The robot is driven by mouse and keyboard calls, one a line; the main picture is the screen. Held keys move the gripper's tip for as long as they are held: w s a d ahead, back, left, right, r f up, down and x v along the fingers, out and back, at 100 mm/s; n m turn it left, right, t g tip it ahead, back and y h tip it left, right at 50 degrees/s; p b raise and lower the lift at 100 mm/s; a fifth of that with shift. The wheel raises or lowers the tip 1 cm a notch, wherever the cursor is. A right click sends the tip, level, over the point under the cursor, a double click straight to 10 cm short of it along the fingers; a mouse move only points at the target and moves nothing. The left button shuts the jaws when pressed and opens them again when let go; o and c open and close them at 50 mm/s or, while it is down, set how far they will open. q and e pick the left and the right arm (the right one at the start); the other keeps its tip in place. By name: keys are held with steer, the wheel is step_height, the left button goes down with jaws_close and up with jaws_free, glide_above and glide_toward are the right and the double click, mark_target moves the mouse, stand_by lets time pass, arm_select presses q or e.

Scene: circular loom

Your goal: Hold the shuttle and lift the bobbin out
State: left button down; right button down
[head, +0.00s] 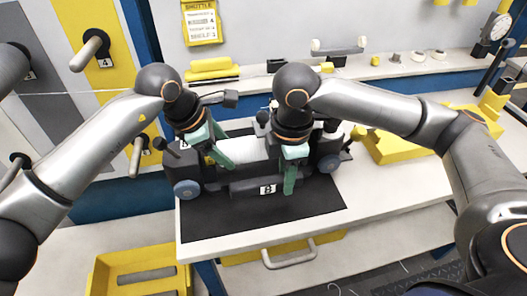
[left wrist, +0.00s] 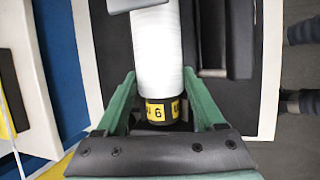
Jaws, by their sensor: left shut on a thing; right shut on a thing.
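The shuttle (head: 222,180) is a dark, long body with blue wheels, lying on a black mat. The bobbin (head: 250,149) is a white roll in the top of the shuttle; in the left wrist view it (left wrist: 158,50) ends in a black and yellow band marked 6. My left gripper (head: 218,152) has its green fingers on either side of that banded end and is shut on the bobbin. My right gripper (head: 290,178) is shut on the shuttle's front side, near its right half. I cannot tell whether the bobbin is clear of its seat; my arms hide part of it.
The mat (head: 240,225) lies on a white table (head: 355,205) with free room at the front right. A yellow stand (head: 395,145) is at the right. Yellow blocks (head: 210,69) and small parts lie on the back shelf. A yellow crate (head: 140,270) is low at left.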

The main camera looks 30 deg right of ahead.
arm_select(q)
steer(key=shift+s, duration=0.1)
arm_select(e)
steer(key=shift+s+f, duration=0.15)
steer(key=shift+f, duration=0.15)
arm_select(q)
step_height(320, 180, up, 12)
stand_by(1.3)
arm_select(e)
steer(key=c, duration=0.9)
jaws_free()
steer(key=o, duration=0.3)
steer(key=shift+r, duration=0.15)
steer(key=shift+o, duration=0.2)
step_height(320, 180, up, 12)
